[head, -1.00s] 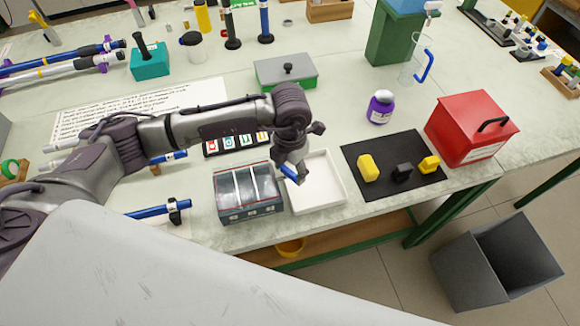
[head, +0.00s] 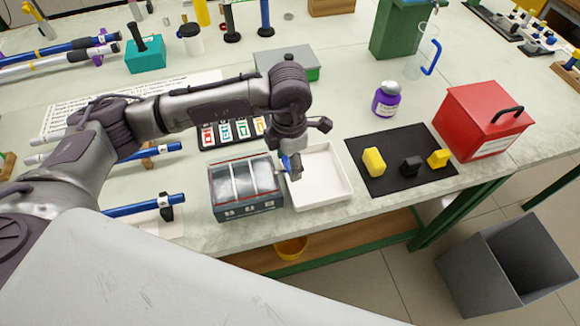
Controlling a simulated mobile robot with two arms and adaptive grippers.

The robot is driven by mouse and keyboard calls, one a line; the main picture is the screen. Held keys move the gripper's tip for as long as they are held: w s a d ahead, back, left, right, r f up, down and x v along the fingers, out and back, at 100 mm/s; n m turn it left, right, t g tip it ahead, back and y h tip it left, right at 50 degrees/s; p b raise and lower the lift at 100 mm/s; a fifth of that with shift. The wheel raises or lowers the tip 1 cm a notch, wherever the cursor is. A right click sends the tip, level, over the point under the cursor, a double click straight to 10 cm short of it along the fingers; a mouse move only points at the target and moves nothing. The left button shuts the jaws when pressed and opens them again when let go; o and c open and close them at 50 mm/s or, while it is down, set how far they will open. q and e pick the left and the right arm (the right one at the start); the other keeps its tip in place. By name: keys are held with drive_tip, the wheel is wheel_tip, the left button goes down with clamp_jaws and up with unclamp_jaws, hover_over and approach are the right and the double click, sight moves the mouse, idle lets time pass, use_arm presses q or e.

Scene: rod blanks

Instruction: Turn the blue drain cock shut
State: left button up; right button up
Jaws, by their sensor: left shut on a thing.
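The blue drain cock (head: 285,163) is on the right side of a dark grey tank (head: 245,210) with three lidded-looking compartments. Only a small blue part of it shows, and the rest is hidden by my gripper. My left gripper (head: 292,172) reaches down from above and is shut on the blue drain cock. A white tray (head: 325,190) lies right beside the tank, partly under the gripper. My right gripper is not in view.
A black mat (head: 385,183) with two yellow pieces and a black piece lies to the right. A grey bin (head: 480,270) stands on the floor.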

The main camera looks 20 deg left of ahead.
sight(288, 165)
use_arm(q)
drive_tip(key=shift+m+b, duration=1)
drive_tip(key=shift+b, duration=0.15)
drive_tip(key=o, duration=1.2)
drive_tip(key=shift+c, duration=0.2)
drive_tip(key=shift+r, duration=0.1)
wheel_tip(288, 165, up, 12)
drive_tip(key=shift+s, duration=0.1)
